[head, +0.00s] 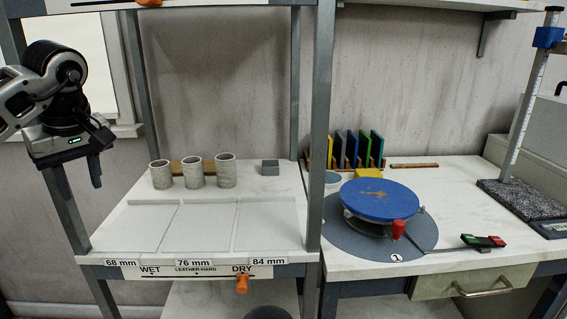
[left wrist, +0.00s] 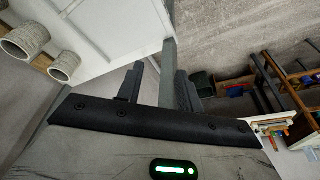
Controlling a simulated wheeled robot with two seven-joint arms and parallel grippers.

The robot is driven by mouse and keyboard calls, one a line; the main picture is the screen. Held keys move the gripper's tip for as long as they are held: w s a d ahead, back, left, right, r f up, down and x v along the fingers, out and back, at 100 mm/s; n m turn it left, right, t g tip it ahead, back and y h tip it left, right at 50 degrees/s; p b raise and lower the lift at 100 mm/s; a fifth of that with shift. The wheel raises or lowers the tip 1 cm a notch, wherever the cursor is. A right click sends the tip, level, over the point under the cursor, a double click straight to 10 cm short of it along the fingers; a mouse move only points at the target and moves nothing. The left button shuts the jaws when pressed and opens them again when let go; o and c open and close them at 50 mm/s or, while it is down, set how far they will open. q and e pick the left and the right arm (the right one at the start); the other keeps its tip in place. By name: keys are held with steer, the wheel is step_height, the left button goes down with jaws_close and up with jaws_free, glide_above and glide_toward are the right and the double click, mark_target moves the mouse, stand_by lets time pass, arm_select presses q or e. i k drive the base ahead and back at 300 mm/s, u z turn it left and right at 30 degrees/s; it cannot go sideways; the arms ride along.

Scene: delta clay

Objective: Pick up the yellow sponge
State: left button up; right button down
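The yellow sponge (head: 369,173) lies on the right-hand table, just behind the blue wheel disc (head: 382,200), which hides part of it. My left gripper (head: 79,178) hangs at the far left of the head view, in front of the left shelf post and well away from the sponge. Its two fingers are apart with nothing between them; they also show in the left wrist view (left wrist: 158,88), with a grey post beyond the gap. The sponge is not visible in the left wrist view. My right gripper is not in view.
Grey posts (head: 318,130) stand between my left gripper and the sponge. Several coloured boards (head: 352,149) stand in a rack behind the sponge, with a small bowl (head: 332,179) to its left. Three clay cylinders (head: 195,172) stand on the left shelf. A red knob (head: 398,229) is at the wheel's front.

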mark_target(374, 172)
steer(key=z, duration=0.8)
steer(key=i, duration=0.8)
steer(key=z, duration=0.9)
